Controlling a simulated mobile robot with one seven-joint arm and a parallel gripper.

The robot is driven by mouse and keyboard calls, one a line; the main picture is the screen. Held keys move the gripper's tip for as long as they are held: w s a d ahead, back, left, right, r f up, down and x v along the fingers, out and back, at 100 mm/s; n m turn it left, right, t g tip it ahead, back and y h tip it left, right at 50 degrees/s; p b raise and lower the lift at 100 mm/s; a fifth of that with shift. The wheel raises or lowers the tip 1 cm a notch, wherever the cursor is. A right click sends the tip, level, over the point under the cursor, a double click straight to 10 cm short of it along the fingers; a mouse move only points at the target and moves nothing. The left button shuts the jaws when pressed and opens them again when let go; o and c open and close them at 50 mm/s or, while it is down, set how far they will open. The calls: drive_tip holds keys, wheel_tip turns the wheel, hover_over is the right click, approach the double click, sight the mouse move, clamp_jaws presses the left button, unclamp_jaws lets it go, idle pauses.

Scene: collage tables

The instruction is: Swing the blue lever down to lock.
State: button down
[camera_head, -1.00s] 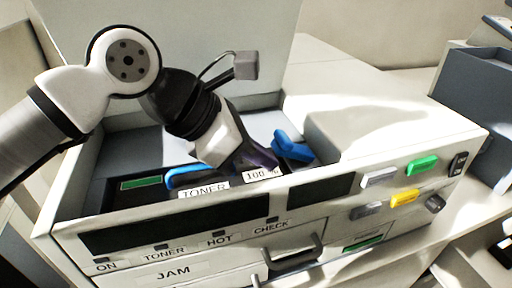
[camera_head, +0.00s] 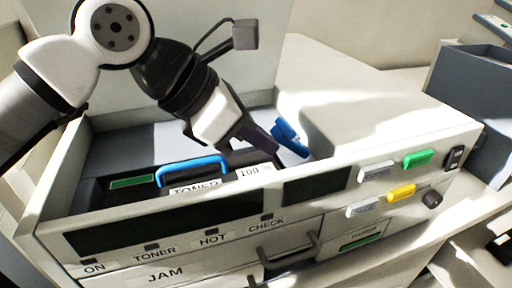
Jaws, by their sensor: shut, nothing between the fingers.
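The blue lever (camera_head: 291,138) stands tilted at the right end of the open toner bay, its upper end leaning to the left. My gripper (camera_head: 272,146) is shut and empty, pointing down and to the right. Its tips are right beside the lever's left side; I cannot tell whether they touch it. The toner cartridge (camera_head: 208,188), labelled TONER and 100, sits in the bay below and left of my gripper. Its blue handle (camera_head: 190,164) arches over its top. The lever's lower end and pivot are partly hidden.
The printer's front panel (camera_head: 170,225) rises along the near side of the bay. Green (camera_head: 417,158) and yellow (camera_head: 401,193) buttons sit at its right. The raised lid (camera_head: 200,50) stands behind my arm. A grey tray (camera_head: 480,90) is at the far right.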

sight(285, 127)
drive_tip(key=shift+w+d+r+b, duration=0.2)
drive_tip(key=shift+d+r+b, duration=0.15)
drive_tip(key=shift+d+r, duration=0.25)
drive_tip(key=shift+w+d+r+b, duration=0.15)
drive_tip(key=shift+d+r+b, duration=0.2)
drive_tip(key=shift+d+r, duration=0.15)
drive_tip(key=shift+a, duration=0.1)
drive_tip(key=shift+r, duration=0.2)
drive_tip(key=shift+r+p, duration=0.65)
drive_tip(key=shift+r, duration=0.05)
wheel_tip(285, 127, up, 10)
drive_tip(key=p, duration=0.5)
drive_tip(key=shift+w+d, duration=0.15)
drive_tip(key=shift+d, duration=0.25)
